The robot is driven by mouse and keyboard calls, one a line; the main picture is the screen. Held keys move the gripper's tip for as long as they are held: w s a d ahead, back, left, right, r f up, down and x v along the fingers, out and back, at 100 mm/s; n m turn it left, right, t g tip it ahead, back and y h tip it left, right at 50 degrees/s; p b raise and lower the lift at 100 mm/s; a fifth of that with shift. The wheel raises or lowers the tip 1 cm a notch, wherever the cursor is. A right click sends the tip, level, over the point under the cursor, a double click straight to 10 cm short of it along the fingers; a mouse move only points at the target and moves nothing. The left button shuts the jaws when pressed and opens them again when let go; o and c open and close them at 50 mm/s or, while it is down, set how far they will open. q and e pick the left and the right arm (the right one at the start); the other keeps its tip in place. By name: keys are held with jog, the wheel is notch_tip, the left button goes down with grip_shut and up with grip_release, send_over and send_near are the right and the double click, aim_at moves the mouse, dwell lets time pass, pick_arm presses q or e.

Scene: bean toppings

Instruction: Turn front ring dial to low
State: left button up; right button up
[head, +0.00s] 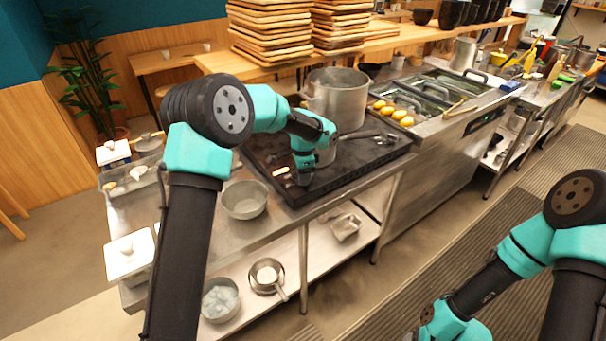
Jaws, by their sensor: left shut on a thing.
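The black stove top (350,170) stands on the steel counter in the middle of the head view. My left gripper (304,181) reaches down to its front left part. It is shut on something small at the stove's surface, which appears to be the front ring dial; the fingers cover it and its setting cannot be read. A large steel pot (338,97) stands at the back of the stove. My right arm is at the lower right, and its gripper is out of view.
A steel bowl (245,199) sits on the counter left of the stove. A ladle (371,136) lies on the stove's right part. White lidded containers (129,254) stand at the counter's left end. Trays with yellow items (393,114) are at the right.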

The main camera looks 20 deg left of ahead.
pick_arm(q)
jog(key=n, duration=0.4)
jog(key=shift+n, duration=0.3)
jog(key=n, duration=0.4)
dwell(0.3)
jog(key=o, duration=0.9)
jog(key=shift+r, duration=0.15)
notch_tip(320, 180, up, 17)
jog(key=shift+r, duration=0.1)
dwell(0.3)
